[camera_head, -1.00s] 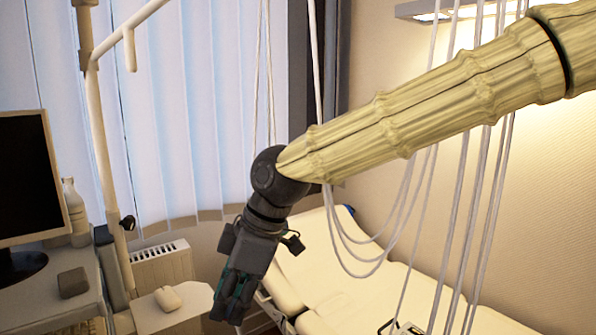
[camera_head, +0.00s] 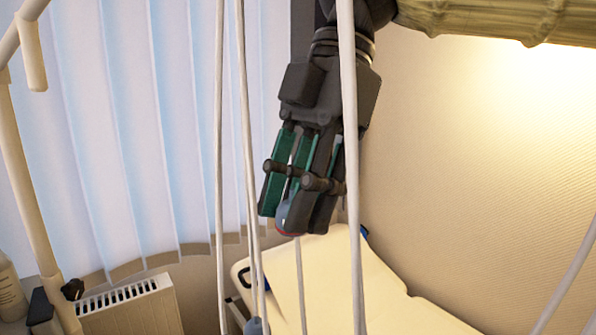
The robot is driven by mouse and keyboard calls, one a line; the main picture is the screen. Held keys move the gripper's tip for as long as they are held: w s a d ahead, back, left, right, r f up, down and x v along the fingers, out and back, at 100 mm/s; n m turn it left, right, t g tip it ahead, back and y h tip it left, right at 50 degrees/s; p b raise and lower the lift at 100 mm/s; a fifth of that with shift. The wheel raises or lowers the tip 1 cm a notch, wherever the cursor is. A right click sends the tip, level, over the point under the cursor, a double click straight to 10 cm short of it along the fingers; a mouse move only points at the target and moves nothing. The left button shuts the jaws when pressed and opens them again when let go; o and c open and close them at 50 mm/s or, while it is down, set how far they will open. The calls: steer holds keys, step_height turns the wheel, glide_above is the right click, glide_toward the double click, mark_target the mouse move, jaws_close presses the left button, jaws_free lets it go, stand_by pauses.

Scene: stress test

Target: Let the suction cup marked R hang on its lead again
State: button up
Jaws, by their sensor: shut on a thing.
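My gripper (camera_head: 296,212) points down in the middle of the picture, above the couch. Its fingers are shut on a small blue-grey suction cup with a red edge (camera_head: 286,221), which shows at the fingertips. Most of this cup is hidden by the fingers, and no letter can be read on it. A pale lead (camera_head: 300,285) shows below the fingertips; whether it joins the held cup is unclear. Another blue-grey cup (camera_head: 253,326) is partly visible at the bottom edge, by the hanging leads.
Pale leads (camera_head: 219,150) hang left of my gripper, and a thicker one (camera_head: 348,130) passes in front of it. The cream couch (camera_head: 375,290) lies below. A radiator (camera_head: 130,308) and a pole (camera_head: 28,190) stand at left.

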steer(key=shift+s+r, duration=0.15)
steer(key=shift+r, duration=0.25)
steer(key=r+p, duration=0.2)
steer(key=r, duration=0.1)
steer(key=shift+s+r, duration=0.2)
steer(key=shift+r, duration=0.05)
steer(key=shift+w+r, duration=0.2)
steer(key=shift+r, duration=0.1)
steer(key=r, duration=0.1)
steer(key=s+r+p, duration=0.1)
steer(key=shift+s+r, duration=0.25)
steer(key=shift+r, duration=0.1)
steer(key=shift+w+r+p, duration=0.25)
steer(key=shift+r+p, duration=0.15)
steer(key=shift+r, duration=0.1)
steer(key=shift+w+r+p, duration=0.2)
steer(key=shift+r+p, duration=0.2)
steer(key=shift+r, duration=0.1)
step_height(320, 180, up, 8)
steer(key=p, duration=0.4)
steer(key=shift+s, duration=0.15)
